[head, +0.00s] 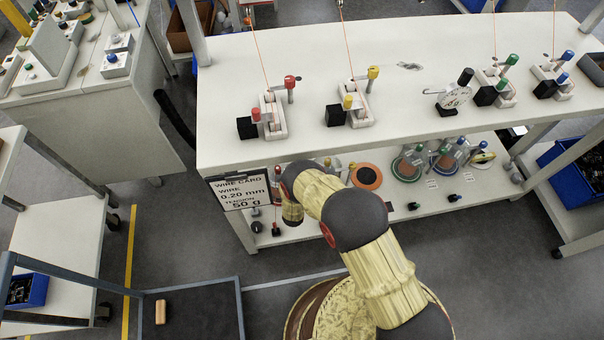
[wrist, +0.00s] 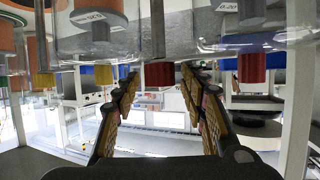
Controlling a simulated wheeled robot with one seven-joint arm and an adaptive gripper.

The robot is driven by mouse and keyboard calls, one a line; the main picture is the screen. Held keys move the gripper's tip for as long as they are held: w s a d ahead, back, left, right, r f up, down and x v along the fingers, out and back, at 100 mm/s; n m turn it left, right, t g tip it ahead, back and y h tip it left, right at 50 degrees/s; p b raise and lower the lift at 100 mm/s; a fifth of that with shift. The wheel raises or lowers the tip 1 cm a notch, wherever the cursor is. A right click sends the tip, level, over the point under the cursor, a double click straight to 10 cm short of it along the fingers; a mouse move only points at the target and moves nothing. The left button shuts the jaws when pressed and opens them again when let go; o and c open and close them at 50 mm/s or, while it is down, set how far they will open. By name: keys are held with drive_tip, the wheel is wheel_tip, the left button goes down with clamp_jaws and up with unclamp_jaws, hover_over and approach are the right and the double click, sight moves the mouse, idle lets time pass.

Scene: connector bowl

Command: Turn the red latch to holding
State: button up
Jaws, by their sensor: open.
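In the wrist view, a red block-like knob (wrist: 159,74) shows between the two fingers of my gripper (wrist: 159,84). The fingers are spread apart, with nothing held. The knob points down from the top of the picture; its distance from the fingertips is hard to judge. A second red knob (wrist: 252,68) is to the right. I cannot tell which red part is the latch.
The bench top (head: 430,40) carries several stations with yellow, green and blue parts. The lower shelf holds an orange disc (head: 366,176) and other spools. A wire card (head: 238,192) hangs at the bench's front left corner. In the wrist view, a yellow knob (wrist: 44,79) is at left.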

drive_tip(key=shift+s, duration=0.1)
drive_tip(key=v, duration=1.2)
drive_tip(key=shift+c, duration=0.5)
